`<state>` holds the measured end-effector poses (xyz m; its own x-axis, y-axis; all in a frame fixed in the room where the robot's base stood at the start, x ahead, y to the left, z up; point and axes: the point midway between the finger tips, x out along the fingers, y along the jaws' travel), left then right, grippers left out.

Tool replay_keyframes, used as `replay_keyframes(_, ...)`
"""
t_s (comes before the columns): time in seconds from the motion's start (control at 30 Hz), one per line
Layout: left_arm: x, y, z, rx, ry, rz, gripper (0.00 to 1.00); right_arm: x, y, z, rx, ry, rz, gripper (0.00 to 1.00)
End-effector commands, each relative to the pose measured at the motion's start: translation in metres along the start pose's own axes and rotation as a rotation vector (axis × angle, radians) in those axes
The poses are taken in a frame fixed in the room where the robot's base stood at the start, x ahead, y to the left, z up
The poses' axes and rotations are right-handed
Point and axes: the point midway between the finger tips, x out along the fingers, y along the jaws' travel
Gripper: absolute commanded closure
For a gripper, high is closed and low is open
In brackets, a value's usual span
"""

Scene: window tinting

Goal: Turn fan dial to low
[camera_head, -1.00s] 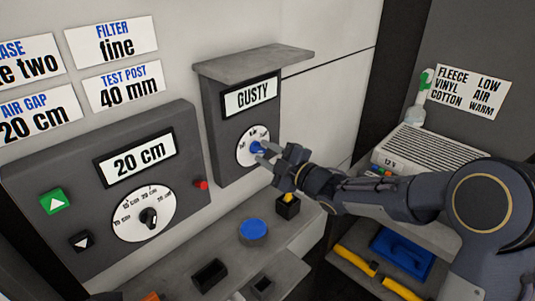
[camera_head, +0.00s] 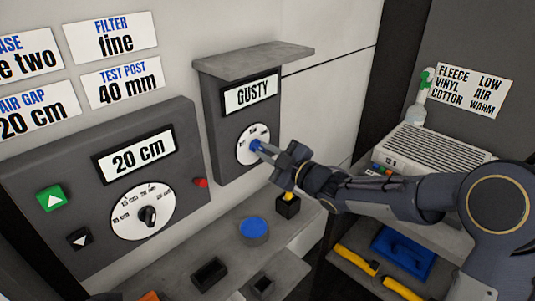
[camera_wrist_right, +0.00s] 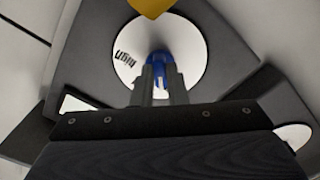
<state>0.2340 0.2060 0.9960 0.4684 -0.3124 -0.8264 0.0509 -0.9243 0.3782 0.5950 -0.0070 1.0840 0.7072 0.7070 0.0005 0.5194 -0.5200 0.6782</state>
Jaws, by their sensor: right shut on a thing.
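The fan dial is a blue knob (camera_head: 255,145) on a white round face (camera_head: 246,157), on a grey wall box (camera_head: 229,120) whose display reads "GUSTY" (camera_head: 251,94). My right gripper (camera_head: 262,147) reaches in from the right and is shut on the blue knob. In the right wrist view the two fingers (camera_wrist_right: 160,88) stand on either side of the blue knob (camera_wrist_right: 160,62). The word "High" shows on the dial face (camera_wrist_right: 182,62) there; other markings are hidden or too small to read. My left gripper is not in view.
A grey panel (camera_head: 60,165) with a "20 cm" display and black dial stands left. Below are a blue round thing (camera_head: 254,228) and a small black holder (camera_head: 288,207) with something yellow. A vented box (camera_head: 435,150), spray bottle (camera_head: 419,108) and blue tool (camera_head: 403,252) are at right.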

Motion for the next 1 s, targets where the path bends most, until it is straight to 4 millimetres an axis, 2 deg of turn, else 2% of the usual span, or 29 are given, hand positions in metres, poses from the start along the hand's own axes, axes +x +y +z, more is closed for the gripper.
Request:
replay_keyframes(0.5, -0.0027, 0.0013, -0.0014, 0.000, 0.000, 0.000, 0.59, -0.0004, 0.0000, 0.0002, 0.475, -0.002, 0.001, 1.00)
replay_keyframes(0.7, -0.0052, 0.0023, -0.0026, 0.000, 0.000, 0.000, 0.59, -0.0002, -0.0006, -0.0004, 0.610, -0.001, 0.000, 1.00)
replay_keyframes(1.0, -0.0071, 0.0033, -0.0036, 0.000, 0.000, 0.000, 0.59, 0.0000, -0.0015, -0.0001, 0.722, -0.002, -0.001, 1.00)
